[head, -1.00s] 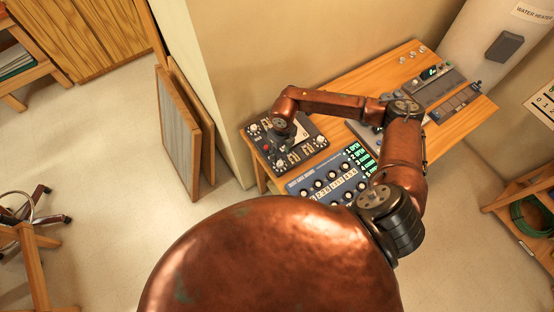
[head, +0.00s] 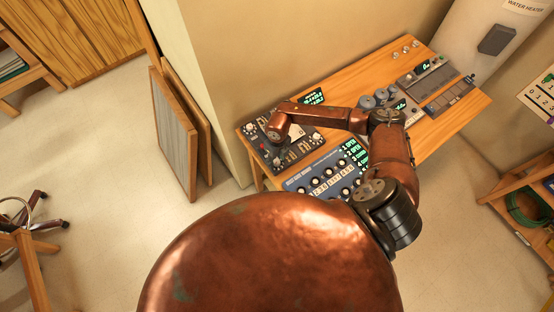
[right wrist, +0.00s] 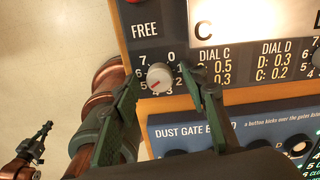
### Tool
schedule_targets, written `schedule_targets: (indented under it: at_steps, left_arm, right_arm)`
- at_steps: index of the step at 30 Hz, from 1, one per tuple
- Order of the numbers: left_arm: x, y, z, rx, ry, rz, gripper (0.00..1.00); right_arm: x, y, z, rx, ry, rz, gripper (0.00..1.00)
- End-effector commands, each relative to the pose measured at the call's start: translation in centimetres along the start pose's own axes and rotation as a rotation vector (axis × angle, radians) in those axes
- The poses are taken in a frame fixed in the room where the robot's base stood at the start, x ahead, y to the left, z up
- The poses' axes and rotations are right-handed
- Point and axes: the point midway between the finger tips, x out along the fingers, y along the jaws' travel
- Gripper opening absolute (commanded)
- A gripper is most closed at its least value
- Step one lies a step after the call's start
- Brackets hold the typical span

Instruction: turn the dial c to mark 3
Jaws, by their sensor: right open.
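Dial c (right wrist: 159,77) is a small light grey knob with a red pointer line, below the word FREE and beside a white card with a large C. Marks 0 to 7 ring it, some hidden. The red line points down and left, roughly toward 5. My right gripper (right wrist: 165,73) is open, with one green fingertip on each side of the knob; I cannot tell whether they touch it. In the head view my right gripper (head: 277,137) is over the dark dial panel (head: 266,155), and my wrist hides this dial.
The blue dust gate board (head: 297,184) lies beside the dial panel, close below the gripper in the wrist view. A grey device (head: 425,70) and round grey knobs (head: 367,102) stand further along the wooden table (head: 365,72). Framed boards (head: 174,133) lean at the left.

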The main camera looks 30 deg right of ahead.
Motion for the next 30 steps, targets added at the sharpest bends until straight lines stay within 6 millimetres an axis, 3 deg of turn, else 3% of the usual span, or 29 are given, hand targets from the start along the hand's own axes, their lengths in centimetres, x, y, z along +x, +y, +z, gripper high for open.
schedule_targets:
  at_steps: [2,20,30]
  left_arm:
    - [0.01,0.01,0.07,0.000,-0.001,0.000,0.00]
    - [0.01,0.00,0.10,-0.001,-0.001,0.000,0.00]
    - [0.70,0.01,0.17,-0.001,-0.001,0.000,0.00]
  right_arm:
    - [0.00,0.02,0.02,0.000,0.000,0.000,0.40]
    - [-0.05,0.03,0.04,0.000,0.000,0.000,0.00]
    - [0.08,0.00,0.06,-0.046,0.000,0.000,0.00]
